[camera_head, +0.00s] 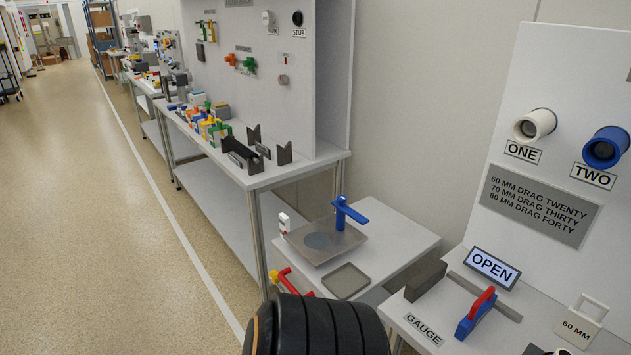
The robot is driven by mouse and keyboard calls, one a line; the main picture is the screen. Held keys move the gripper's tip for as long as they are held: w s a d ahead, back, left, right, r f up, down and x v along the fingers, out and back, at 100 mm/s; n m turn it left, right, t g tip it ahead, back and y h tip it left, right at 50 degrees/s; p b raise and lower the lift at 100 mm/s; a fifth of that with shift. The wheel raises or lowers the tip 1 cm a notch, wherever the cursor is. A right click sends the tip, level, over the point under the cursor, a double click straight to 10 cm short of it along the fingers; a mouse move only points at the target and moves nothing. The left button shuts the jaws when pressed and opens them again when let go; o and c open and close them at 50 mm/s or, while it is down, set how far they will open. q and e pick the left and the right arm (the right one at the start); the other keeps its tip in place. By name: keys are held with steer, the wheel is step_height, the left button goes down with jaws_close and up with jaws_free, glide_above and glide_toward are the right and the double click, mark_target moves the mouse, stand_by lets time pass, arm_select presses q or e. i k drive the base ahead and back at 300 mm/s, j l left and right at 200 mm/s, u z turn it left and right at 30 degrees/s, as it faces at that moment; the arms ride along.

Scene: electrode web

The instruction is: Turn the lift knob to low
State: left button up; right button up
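No control in the camera_head view has a label that I can read as lift or low. A red handle (292,281) with a yellow end shows at the front of the low white table, partly hidden by a dark ribbed cylinder (318,328). I cannot tell what this cylinder belongs to. Neither of my grippers is in view.
The low white table (395,236) bears a grey plate with a blue lever (347,211) and a shallow tray (346,281). At right, a board has sockets ONE (534,125) and TWO (606,147) above an OPEN display (492,267). Floor (110,220) at left is clear.

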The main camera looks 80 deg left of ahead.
mark_target(273, 275)
steer(key=u, duration=2.5)
steer(key=i+j+z, duration=0.1)
steer(key=j, duration=0.3)
steer(key=i+j, duration=0.2)
steer(key=j, duration=0.2)
steer(key=i+j+z, duration=0.15)
steer(key=j, duration=0.2)
steer(key=i+j+z, duration=0.1)
steer(key=j, duration=0.3)
steer(key=i+j, duration=0.1)
steer(key=j, duration=0.35)
steer(key=z, duration=0.05)
